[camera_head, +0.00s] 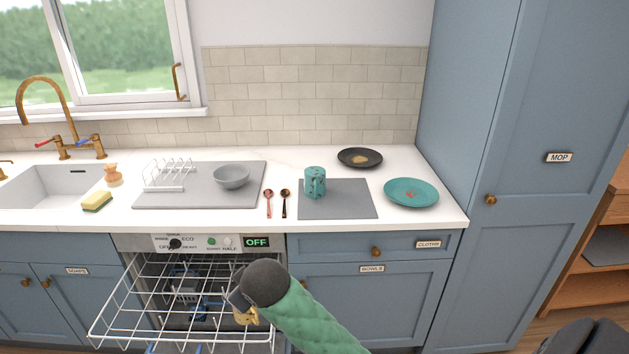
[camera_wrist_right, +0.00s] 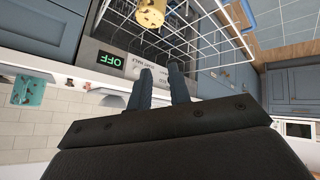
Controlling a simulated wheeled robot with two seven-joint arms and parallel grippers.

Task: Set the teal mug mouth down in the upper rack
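The teal mug (camera_head: 315,182) with dark marks stands on a grey mat (camera_head: 345,208) on the counter; I cannot tell which way its mouth faces. It also shows at the left of the right wrist view (camera_wrist_right: 28,91). The upper rack (camera_head: 123,303), white wire, is pulled out of the dishwasher. My right gripper (camera_head: 238,298) is over the rack's right side, away from the mug. In the right wrist view its two fingers (camera_wrist_right: 160,86) are apart with nothing between them. My left gripper is not in view.
A yellow patterned cup-like item (camera_wrist_right: 150,12) is by the rack beyond my right fingers. A teal plate (camera_head: 411,190), dark plate (camera_head: 360,157), two spoons (camera_head: 268,203) and a grey bowl (camera_head: 231,177) are on the counter. Much of the rack's left side is clear.

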